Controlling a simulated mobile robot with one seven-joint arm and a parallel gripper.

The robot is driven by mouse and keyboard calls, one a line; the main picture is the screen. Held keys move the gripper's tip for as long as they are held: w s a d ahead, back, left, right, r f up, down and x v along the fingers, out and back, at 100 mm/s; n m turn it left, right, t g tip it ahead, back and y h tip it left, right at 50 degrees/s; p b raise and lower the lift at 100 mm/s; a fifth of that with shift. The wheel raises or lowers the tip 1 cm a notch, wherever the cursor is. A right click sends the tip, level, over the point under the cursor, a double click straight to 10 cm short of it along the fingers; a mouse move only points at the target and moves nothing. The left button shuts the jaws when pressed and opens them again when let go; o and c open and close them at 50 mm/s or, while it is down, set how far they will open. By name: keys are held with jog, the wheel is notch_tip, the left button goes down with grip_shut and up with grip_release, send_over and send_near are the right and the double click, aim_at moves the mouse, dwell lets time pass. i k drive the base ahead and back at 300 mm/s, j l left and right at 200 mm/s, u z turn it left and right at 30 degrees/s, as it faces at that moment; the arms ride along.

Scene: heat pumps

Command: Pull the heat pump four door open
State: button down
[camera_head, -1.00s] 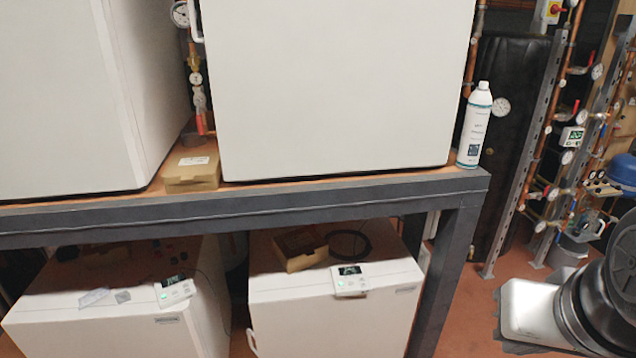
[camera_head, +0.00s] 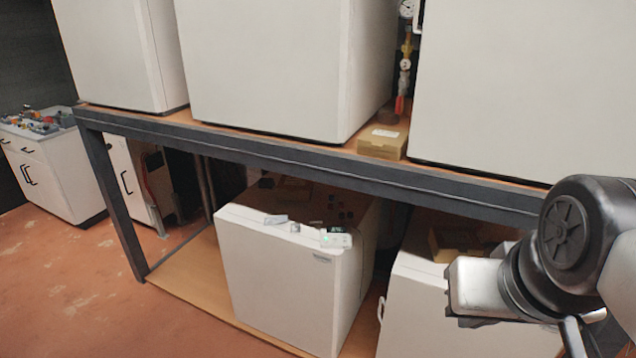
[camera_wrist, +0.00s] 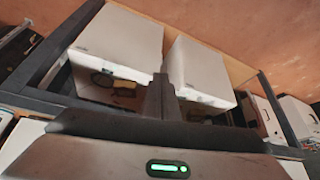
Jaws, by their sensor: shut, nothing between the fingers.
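Several white heat pump units show in the head view, and I cannot tell which one is heat pump four. Two stand on the lower shelf: a left unit (camera_head: 275,285) with a plain front, and a right unit (camera_head: 420,325) with a white handle (camera_head: 381,310) at its left front edge. Their fronts look shut. Larger white units (camera_head: 265,70) stand on the upper shelf. My gripper (camera_wrist: 163,85) is shut and empty in the wrist view, with white units beyond it, apart from the fingers. In the head view my arm covers part of the right lower unit.
A dark metal frame (camera_head: 270,150) carries the upper shelf, and its leg (camera_head: 118,215) stands at the left. A small cardboard box (camera_head: 383,143) sits on that shelf. A controller (camera_head: 335,238) lies on the left lower unit. The red floor (camera_head: 60,275) at left is clear.

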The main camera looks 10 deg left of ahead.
aim_at(285, 290)
jog(key=u, duration=1.1)
jog(key=i+j+z, duration=0.25)
jog(key=i+j, duration=0.65)
jog(key=i, duration=0.3)
jog(key=i+j+z, duration=0.25)
jog(key=i+j, duration=0.85)
